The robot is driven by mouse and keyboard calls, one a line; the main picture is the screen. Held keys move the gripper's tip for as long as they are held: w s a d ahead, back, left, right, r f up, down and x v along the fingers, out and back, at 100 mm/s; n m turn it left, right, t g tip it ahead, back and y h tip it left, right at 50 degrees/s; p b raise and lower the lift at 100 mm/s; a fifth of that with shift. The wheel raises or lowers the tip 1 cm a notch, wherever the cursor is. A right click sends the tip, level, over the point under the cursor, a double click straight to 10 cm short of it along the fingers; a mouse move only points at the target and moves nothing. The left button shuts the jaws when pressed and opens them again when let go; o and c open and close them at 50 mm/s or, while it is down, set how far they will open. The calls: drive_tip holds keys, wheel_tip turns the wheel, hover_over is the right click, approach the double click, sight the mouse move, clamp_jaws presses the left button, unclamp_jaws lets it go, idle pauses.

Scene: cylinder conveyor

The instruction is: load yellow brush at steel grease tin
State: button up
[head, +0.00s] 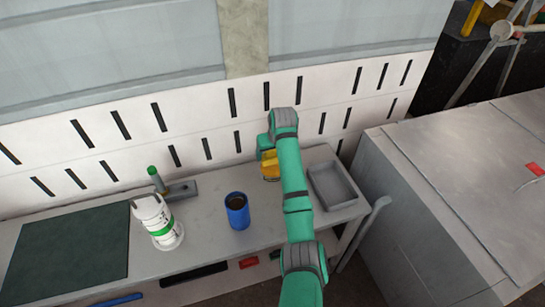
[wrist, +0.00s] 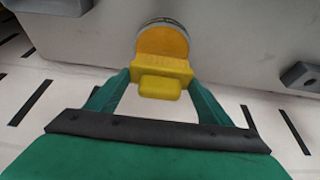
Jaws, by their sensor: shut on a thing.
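The yellow brush (wrist: 160,85) is between the green fingers of my gripper (wrist: 162,75), which is shut on it. The steel grease tin (wrist: 162,22) is round, with orange-yellow grease inside a metal rim. In the wrist view the brush overlaps the near edge of the tin. I cannot tell whether its hidden underside touches the grease. In the head view the yellow brush (head: 270,166) shows beside my forearm at the back of the bench, and my arm hides much of that spot.
A grey tray (head: 348,193) lies right of my arm. A grey block (head: 180,190) is by the slotted wall. A dark green mat (head: 70,248) covers the left end.

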drive_tip(key=shift+w+r, duration=0.1)
drive_tip(key=shift+r, duration=1.65)
drive_tip(key=shift+a, duration=0.1)
